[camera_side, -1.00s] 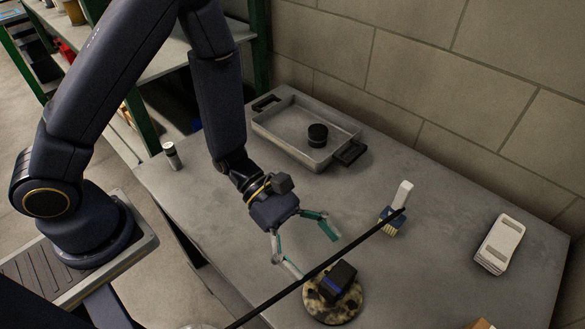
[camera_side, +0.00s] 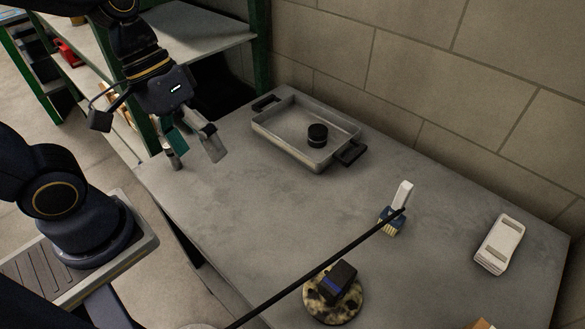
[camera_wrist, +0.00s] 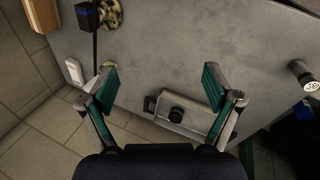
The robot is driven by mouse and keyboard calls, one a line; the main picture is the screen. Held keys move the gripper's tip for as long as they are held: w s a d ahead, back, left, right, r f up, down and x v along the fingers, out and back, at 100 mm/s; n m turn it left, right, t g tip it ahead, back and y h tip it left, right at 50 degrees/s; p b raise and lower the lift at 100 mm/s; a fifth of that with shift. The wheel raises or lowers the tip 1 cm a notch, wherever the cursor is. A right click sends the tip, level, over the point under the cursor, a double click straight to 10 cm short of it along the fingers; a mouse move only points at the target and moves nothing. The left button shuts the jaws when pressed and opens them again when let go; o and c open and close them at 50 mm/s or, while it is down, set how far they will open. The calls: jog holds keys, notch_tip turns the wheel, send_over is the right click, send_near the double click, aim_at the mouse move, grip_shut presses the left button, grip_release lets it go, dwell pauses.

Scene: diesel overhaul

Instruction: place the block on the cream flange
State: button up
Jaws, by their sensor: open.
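The block (camera_side: 339,277) is dark with a blue stripe. It sits on the cream flange (camera_side: 346,309), a round disc mottled cream and black near the front of the table. In the wrist view, the block (camera_wrist: 89,14) and part of the flange (camera_wrist: 115,14) show at the top left. My gripper (camera_side: 194,152) is open and empty over the table's left end, well away from both. In the wrist view, its fingers (camera_wrist: 160,78) are spread with nothing between the tips.
A grey tray (camera_side: 283,144) holds a black round part (camera_side: 318,134). A brush (camera_side: 400,198) and a white item (camera_side: 499,244) are on the right. A small cylinder (camera_wrist: 303,73) stands near the table edge.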

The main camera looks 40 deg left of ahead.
jog(key=w+a+r+m+t+y, duration=0.1)
jog(key=a+r+m+t+y, duration=0.1)
jog(key=a+r+t+y, duration=0.2)
jog(key=a+r, duration=0.2)
jog(key=a, duration=0.1)
jog(key=shift+a+t, duration=0.3)
jog(key=shift+a, duration=0.1)
jog(key=shift+f, duration=0.1)
dwell(0.5)
